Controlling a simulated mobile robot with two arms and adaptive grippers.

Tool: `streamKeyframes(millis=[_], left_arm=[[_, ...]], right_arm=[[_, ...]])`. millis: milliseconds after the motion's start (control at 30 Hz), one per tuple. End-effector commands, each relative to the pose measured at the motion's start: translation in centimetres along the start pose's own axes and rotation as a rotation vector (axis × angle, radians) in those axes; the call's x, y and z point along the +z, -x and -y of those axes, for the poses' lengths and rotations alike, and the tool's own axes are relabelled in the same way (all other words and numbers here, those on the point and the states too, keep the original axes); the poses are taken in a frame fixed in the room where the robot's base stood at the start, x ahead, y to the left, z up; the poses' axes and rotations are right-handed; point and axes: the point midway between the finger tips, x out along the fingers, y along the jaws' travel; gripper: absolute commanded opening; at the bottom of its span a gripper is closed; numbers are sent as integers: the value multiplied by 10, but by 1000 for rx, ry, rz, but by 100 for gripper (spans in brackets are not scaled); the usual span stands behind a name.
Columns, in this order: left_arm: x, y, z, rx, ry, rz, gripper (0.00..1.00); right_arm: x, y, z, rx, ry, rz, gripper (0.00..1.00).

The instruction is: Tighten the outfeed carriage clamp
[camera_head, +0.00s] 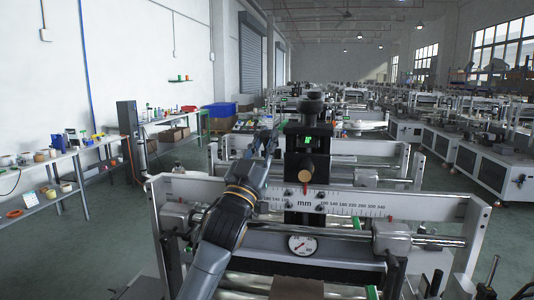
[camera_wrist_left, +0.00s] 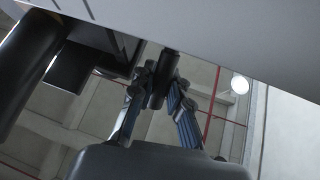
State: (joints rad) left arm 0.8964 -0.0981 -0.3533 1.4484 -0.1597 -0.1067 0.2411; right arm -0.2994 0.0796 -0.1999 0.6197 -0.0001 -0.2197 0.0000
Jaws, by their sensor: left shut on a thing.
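The outfeed carriage (camera_head: 308,165) is a black block with a green display and a black knob (camera_head: 312,105) on top. It sits on a white ruled beam (camera_head: 390,203) marked in mm. My left gripper (camera_head: 268,143) reaches up over the beam, just left of the carriage. In the left wrist view, my left gripper (camera_wrist_left: 160,88) is shut on a dark cylindrical clamp handle (camera_wrist_left: 156,98) below the pale beam (camera_wrist_left: 220,35). The dark carriage parts (camera_wrist_left: 75,62) show to the left of it there. The clamp is hidden in the head view. My right gripper is not in view.
A round dial gauge (camera_head: 302,244) and a steel rod (camera_head: 440,241) sit in front of the beam. Rows of similar machines (camera_head: 495,160) stand behind and to the right. Tables (camera_head: 60,155) line the left wall, with open floor (camera_head: 115,225) before them.

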Motion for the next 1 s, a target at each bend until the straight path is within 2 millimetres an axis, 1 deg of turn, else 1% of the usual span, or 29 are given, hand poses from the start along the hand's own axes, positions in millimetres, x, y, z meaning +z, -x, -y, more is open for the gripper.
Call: streamKeyframes(millis=[33, 367, 400, 467, 800, 867, 967, 1000], left_arm=[[4, 2, -1, -1, -1, -5, 0], [3, 2, -1, -1, -2, -10, 0], [3, 2, -1, 0, -2, -10, 16], [4, 2, -1, 0, -2, -9, 27], [2, 4, 0, -1, -3, -12, 27], [3, 8, 0, -1, -3, -12, 27], [3, 21, 0, -1, -3, -12, 27], [3, 28, 0, 0, -3, -11, 27]], right_arm=[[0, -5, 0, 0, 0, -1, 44], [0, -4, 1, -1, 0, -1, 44], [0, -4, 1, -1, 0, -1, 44], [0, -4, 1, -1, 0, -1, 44], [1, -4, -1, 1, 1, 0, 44], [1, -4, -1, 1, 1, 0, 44], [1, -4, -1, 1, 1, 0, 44], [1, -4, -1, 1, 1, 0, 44]])
